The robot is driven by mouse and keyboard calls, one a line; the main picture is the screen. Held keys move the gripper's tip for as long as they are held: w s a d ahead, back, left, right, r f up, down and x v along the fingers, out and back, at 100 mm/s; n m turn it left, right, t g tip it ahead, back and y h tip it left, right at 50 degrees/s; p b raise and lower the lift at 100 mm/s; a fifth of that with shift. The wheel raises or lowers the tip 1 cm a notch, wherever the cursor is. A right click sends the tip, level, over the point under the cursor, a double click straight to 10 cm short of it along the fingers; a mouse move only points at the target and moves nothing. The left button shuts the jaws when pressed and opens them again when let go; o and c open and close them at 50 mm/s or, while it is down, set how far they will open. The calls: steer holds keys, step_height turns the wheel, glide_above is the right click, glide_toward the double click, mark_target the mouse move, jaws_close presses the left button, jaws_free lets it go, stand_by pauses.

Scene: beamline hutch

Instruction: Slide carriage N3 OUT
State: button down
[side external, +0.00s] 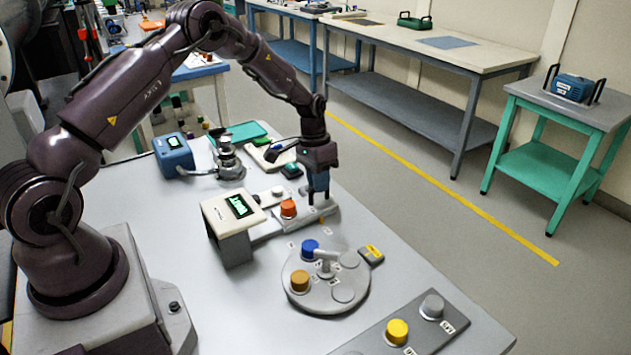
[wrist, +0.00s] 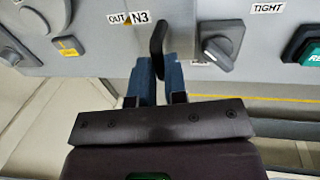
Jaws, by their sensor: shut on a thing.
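My gripper (side external: 318,192) reaches down at the right end of a low grey slide unit (side external: 318,213) on the bench. In the wrist view its two blue fingers (wrist: 160,82) are shut on a black upright handle (wrist: 157,40). The handle stands beside the N3 label (wrist: 140,17), with the OUT label (wrist: 119,19) to the left of it. I take it for the handle of carriage N3. The lower part of the handle is hidden between the fingers. In the side view the fingers hide the handle.
A grey knob (wrist: 218,46) sits close right of the handle, near a TIGHT label (wrist: 267,8) and a green button (wrist: 309,52). An orange knob (side external: 288,208), a display box (side external: 235,214) and a round plate with coloured caps (side external: 324,298) stand near the slide unit.

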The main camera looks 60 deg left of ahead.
mark_target(305, 201)
steer(key=c, duration=1.2)
jaws_free()
steer(key=shift+w, duration=0.25)
steer(key=shift+o, duration=0.2)
step_height(305, 201, up, 13)
steer(key=a, duration=0.2)
steer(key=shift+a, duration=0.25)
steer(key=shift+f, duration=0.1)
steer(key=s+d+r+t, duration=0.2)
steer(key=s+d+r, duration=0.3)
steer(key=s, duration=0.4)
steer(key=s+d+r+t+y, duration=0.1)
steer(key=s+d+r+t, duration=0.1)
steer(key=s+d+r, duration=0.3)
steer(key=s+d+r+t+y, duration=0.1)
steer(key=s+d+r, duration=0.4)
steer(key=s, duration=0.8)
steer(key=shift+s+d+r+t, duration=0.2)
steer(key=shift+s+r+t, duration=0.2)
steer(key=shift+r, duration=0.2)
